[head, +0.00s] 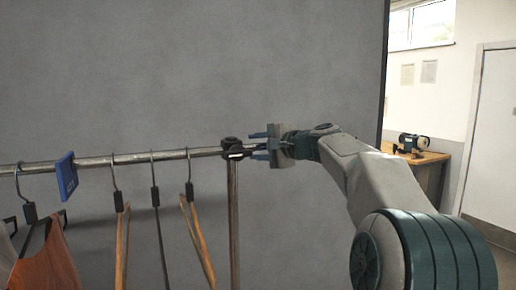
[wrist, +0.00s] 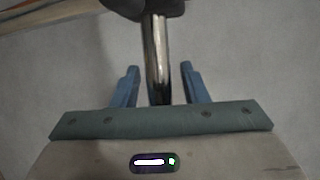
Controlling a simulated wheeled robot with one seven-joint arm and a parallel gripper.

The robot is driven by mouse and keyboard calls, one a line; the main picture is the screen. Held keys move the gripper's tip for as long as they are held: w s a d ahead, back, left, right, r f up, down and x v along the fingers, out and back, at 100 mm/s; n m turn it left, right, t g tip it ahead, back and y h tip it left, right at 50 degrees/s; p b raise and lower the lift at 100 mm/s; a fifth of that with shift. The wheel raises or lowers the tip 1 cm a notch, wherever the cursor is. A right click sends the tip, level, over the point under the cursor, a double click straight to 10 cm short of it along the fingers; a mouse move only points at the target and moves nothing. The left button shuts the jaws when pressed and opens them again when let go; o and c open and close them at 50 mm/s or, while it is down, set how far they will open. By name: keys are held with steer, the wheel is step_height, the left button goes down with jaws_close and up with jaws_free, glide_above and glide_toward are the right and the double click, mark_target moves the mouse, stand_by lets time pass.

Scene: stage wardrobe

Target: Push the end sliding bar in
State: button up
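The end sliding bar (wrist: 156,45) is a shiny metal tube coming out of a dark joint (head: 233,148) at the right end of the clothes rail. The joint also shows at the top of the wrist view (wrist: 145,6). My gripper (head: 256,146) is at the bar's outer end, just right of the joint. In the wrist view its two blue fingers (wrist: 159,66) stand apart on either side of the bar, with a visible gap on each side. The bar's near end reaches down towards the gripper's palm; I cannot tell whether it touches.
The rail (head: 85,162) carries several hangers, garments at the left and a blue tag (head: 66,176). An upright post (head: 234,225) stands under the joint. A grey wall panel (head: 200,70) is close behind. A wooden table (head: 425,156) with a machine stands far right.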

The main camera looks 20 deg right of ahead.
steer(key=shift+a, duration=0.1)
steer(key=b+v, duration=0.3)
steer(key=v, duration=1)
steer(key=shift+s+r+b, duration=0.2)
steer(key=shift+s+b, duration=0.1)
steer(key=shift+s, duration=0.05)
